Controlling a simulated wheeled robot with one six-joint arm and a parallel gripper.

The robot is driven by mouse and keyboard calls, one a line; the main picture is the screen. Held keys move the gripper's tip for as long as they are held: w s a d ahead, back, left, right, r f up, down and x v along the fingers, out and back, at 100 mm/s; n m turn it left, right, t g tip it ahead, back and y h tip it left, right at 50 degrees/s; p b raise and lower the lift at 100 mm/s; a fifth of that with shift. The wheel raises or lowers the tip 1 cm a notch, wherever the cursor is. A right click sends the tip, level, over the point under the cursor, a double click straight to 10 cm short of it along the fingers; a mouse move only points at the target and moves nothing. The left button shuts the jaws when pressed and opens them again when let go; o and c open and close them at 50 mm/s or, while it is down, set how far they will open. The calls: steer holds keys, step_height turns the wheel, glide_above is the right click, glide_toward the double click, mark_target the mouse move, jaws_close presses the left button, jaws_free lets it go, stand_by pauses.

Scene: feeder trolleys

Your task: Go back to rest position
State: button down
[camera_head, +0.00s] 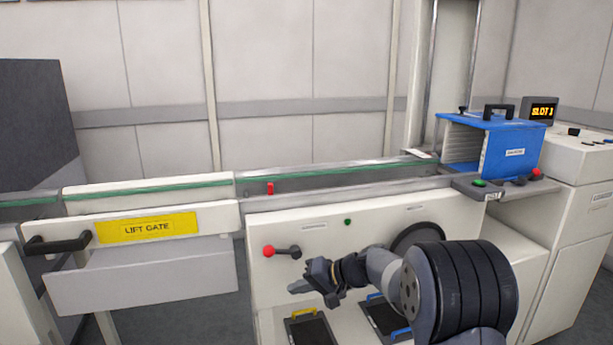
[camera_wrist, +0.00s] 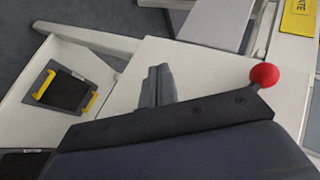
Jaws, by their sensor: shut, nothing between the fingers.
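My gripper (camera_head: 300,287) is in front of the white machine cabinet (camera_head: 330,228) in the head view, at the end of my bent arm. Its fingers point left and are shut with nothing between them. In the wrist view the closed fingers of my gripper (camera_wrist: 157,85) show in the middle, over a white surface. A lever with a red ball knob (camera_head: 269,251) sits on the cabinet front, a little above and left of the fingers. The red ball (camera_wrist: 264,75) also shows at the right of the wrist view, apart from the fingers.
A lift gate (camera_head: 214,219) with a black handle stands left of the cabinet. A blue magazine (camera_head: 513,152) stands at the right end of the green-edged rail (camera_head: 330,170). Black trays with yellow (camera_head: 308,328) and blue (camera_head: 385,314) handles lie low below my gripper.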

steer(key=s+d+r+n+h+p, duration=0.1)
steer(key=d+r+h+p, duration=0.3)
steer(key=d+r+p, duration=0.4)
steer(key=shift+s+r+n+t, duration=0.2)
steer(key=shift+r+n+t, duration=0.15)
steer(key=shift+n, duration=0.55)
